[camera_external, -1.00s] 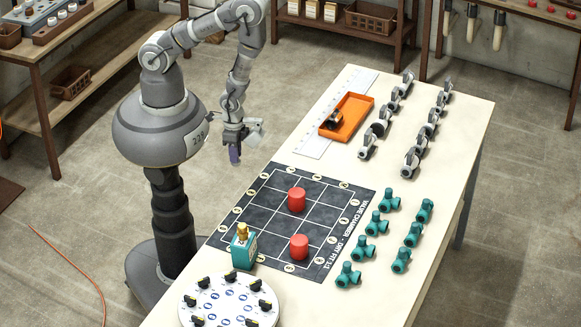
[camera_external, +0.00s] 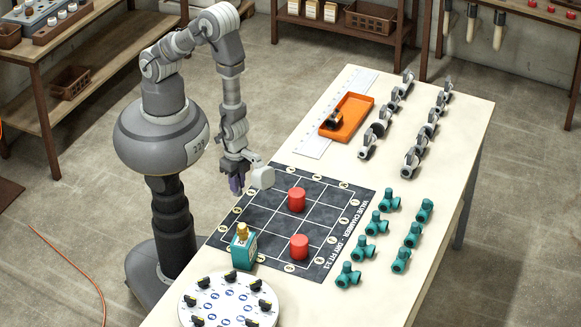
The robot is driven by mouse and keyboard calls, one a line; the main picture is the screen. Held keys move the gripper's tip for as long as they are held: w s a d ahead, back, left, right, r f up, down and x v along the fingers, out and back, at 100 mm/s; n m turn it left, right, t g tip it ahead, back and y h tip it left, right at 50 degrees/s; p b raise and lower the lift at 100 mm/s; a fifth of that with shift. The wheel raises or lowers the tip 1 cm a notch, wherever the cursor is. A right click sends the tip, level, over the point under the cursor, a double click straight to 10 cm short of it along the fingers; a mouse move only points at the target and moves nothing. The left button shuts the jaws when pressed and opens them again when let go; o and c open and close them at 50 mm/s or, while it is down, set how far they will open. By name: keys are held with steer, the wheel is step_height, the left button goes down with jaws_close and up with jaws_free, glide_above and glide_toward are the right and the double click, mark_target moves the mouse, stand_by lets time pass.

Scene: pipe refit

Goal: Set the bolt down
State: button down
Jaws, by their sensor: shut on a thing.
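My gripper (camera_external: 237,181) points down over the left edge of the dark gridded mat (camera_external: 262,219), near its upper left corner. A small purple-grey piece shows at its fingertips. I take this piece to be the bolt (camera_external: 237,186), though it is too small to make out its shape. My gripper is shut on it. I cannot tell whether the piece touches the mat or hangs above it.
Two red cylinders (camera_external: 297,200) stand on the mat. A teal box with a yellow top (camera_external: 243,247) stands at its lower left. Teal pipe fittings (camera_external: 377,224), grey clamps (camera_external: 411,164), an orange tray (camera_external: 355,113) and a round white dial plate (camera_external: 229,300) surround the mat.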

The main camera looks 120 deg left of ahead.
steer(key=w+d, duration=0.1)
steer(key=w, duration=0.2)
steer(key=w+d+f, duration=0.1)
steer(key=w, duration=0.3)
steer(key=w+d+b, duration=0.1)
steer(key=w, duration=0.3)
steer(key=shift+w+f, duration=0.15)
steer(key=shift+w, duration=0.05)
steer(key=shift+f+b, duration=0.5)
steer(key=shift+f, duration=1.15)
steer(key=shift+f, duration=0.15)
steer(key=c, duration=1)
jaws_free()
steer(key=shift+c, duration=0.2)
step_height(320, 180, up, 12)
steer(key=p, duration=0.2)
steer(key=shift+p, duration=0.4)
